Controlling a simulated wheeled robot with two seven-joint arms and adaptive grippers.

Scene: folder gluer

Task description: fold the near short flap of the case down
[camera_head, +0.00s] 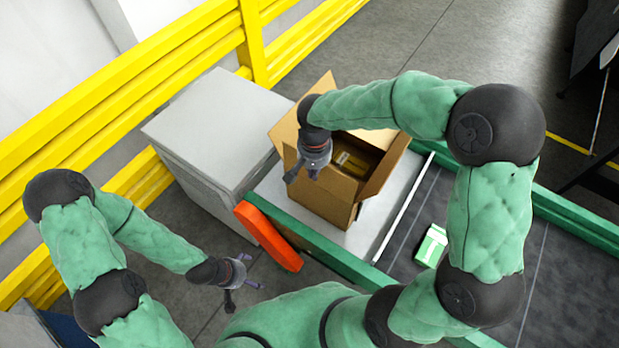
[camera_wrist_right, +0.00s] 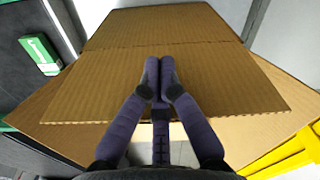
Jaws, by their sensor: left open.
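The case (camera_head: 325,196) is an open brown cardboard box, with a brown item (camera_head: 352,162) visible inside. Its left, far and right flaps stand up or splay outward. In the right wrist view, the near short flap (camera_wrist_right: 90,88) shows a crease at its far side and a corrugated free edge close to the camera. My right gripper (camera_head: 304,177) is at the near left side of the case. Its fingertips (camera_wrist_right: 160,68) are together over the flap's face, with nothing between them; contact is unclear. My left gripper (camera_head: 240,285) is open and empty, left of the conveyor, away from the case.
The case sits on a pale surface (camera_head: 370,228) with a green rail (camera_head: 345,262). A red-orange bar (camera_head: 268,236) stands near its left end. A grey cabinet (camera_head: 200,130) and yellow railings (camera_head: 110,90) are left. A green-white carton (camera_head: 431,245) lies on the dark belt.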

